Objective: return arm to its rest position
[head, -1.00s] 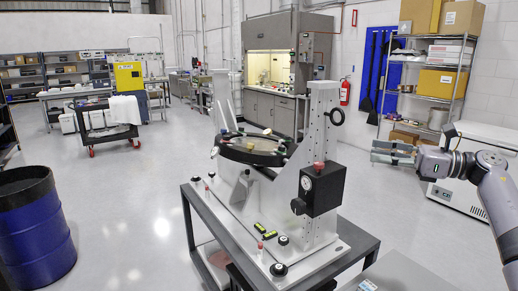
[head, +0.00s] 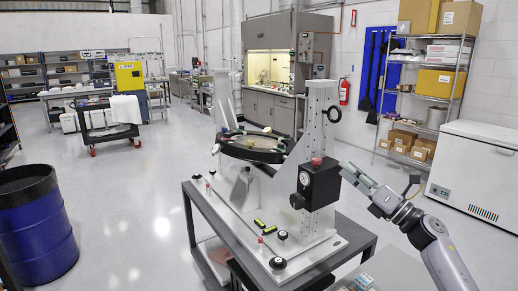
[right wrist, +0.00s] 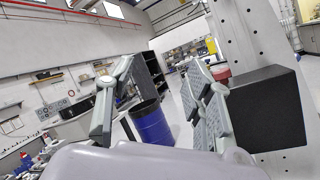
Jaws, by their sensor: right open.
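My right arm enters the head view from the lower right. Its gripper (head: 357,180) is open and empty, pointing up and left. In the head view its fingertips appear just right of the black gauge box (head: 321,186) on the mirror fixture (head: 262,212). In the right wrist view the two fingers (right wrist: 160,82) are spread apart with nothing between them. The black box (right wrist: 268,112) and its red knob (right wrist: 221,72) appear close by the right finger; I cannot tell whether they touch. My left gripper is not in view.
The fixture stands on a grey cart (head: 347,245). A white chest freezer (head: 478,168) and a shelf rack (head: 433,75) stand at the right. A blue drum (head: 38,235) is at the left, also in the right wrist view (right wrist: 153,125). Open floor lies between.

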